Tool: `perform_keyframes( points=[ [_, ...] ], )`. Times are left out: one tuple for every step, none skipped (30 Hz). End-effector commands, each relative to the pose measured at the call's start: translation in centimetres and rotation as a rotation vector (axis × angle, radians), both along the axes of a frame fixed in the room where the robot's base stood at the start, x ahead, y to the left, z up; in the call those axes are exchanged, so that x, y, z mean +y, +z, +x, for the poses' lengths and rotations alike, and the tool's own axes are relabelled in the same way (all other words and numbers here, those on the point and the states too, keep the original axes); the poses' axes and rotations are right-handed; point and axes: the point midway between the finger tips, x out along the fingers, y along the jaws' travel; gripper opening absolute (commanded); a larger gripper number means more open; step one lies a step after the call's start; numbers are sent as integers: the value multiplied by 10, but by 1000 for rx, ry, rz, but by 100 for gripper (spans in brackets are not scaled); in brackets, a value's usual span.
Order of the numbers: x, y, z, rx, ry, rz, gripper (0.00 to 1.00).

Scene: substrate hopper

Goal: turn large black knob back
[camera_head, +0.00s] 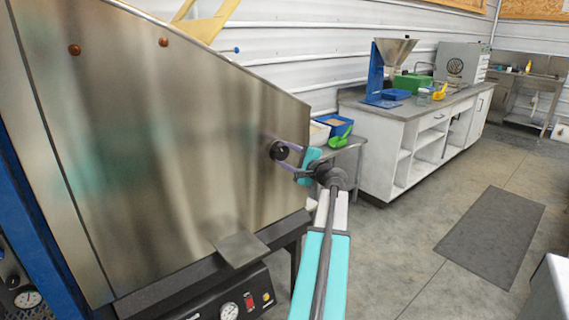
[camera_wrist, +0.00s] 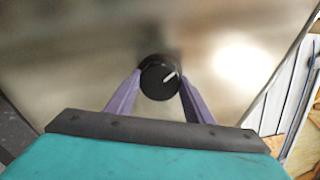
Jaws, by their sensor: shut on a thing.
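The large black knob (camera_head: 279,150) sits on the sloping steel wall of the hopper (camera_head: 150,150), near its right edge. My gripper (camera_head: 284,152) reaches the knob from the right in the head view. Its two purple fingers are shut on the knob, one on each side, as the wrist view of my gripper (camera_wrist: 160,85) shows. The far side of the knob is hidden.
Below the hopper is a black panel with a gauge (camera_head: 229,311) and a red switch (camera_head: 250,301). A steel side table with a blue bin (camera_head: 335,125) and green scoop stands behind my arm. A white workbench (camera_head: 400,150) stands right; the floor around the dark mat (camera_head: 492,235) is clear.

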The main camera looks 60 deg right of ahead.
Motion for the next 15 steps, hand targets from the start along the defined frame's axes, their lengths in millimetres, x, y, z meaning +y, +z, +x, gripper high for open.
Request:
perform_keyframes(
  points=[
    [0,-5,1,9,2,-29,25],
    [0,-5,1,14,1,-46,25],
    [0,-5,1,21,1,-68,25],
    [0,-5,1,26,1,-85,25],
    [0,-5,1,32,0,-102,25],
    [0,-4,1,40,0,-124,25],
    [0,-4,1,45,0,-141,25],
    [0,-4,1,50,0,-156,25],
    [0,-4,1,57,0,-176,25],
    [0,-4,1,62,0,-190,25],
    [0,-4,1,66,0,-204,25],
    [0,-3,1,72,0,-222,25],
    [0,-3,1,76,0,-234,25],
    [0,-3,1,80,0,-245,25],
    [0,-2,1,85,0,-260,25]
  ],
)
